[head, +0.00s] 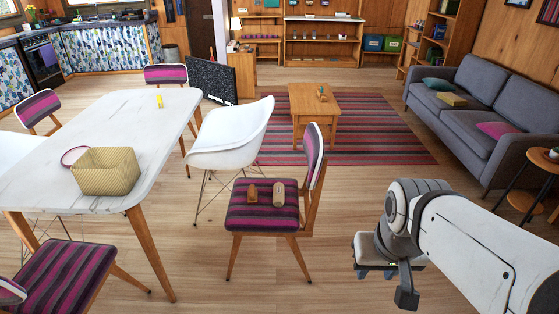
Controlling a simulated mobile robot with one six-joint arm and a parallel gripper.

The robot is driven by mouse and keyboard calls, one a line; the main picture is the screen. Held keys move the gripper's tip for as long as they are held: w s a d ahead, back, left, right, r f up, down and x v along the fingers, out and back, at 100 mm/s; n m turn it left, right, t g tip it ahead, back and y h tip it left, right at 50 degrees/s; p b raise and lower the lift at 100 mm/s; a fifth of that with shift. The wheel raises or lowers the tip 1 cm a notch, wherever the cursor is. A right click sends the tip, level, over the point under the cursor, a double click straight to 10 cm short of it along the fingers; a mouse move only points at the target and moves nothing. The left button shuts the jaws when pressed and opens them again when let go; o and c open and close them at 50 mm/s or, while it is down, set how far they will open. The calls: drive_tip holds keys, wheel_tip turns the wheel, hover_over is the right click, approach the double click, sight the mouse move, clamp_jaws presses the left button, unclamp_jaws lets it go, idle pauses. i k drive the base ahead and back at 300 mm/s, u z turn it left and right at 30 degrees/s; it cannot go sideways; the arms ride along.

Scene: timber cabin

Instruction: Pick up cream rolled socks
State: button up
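A small cream-beige rounded thing (279,192), which looks like the cream rolled socks, lies on the striped seat of the wooden chair (262,217) in the middle of the head view. A brown object (252,193) lies just left of it, with a small gap between. My gripper (376,273) hangs at the lower right, well to the right of the chair and apart from it. Its fingers are small and partly hidden by my arm, so I cannot tell whether they are open or shut. I see nothing held in it.
A white table (150,115) at left bears a woven basket (107,172), a pink-rimmed plate and a small yellow thing. A white shell chair (232,135) stands behind the striped chair. A coffee table (315,105), rug and grey sofa (480,110) are further back. Floor between chair and gripper is clear.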

sight(278, 187)
drive_tip(key=z, duration=0.05)
drive_tip(key=i, duration=1)
drive_tip(key=u, duration=0.05)
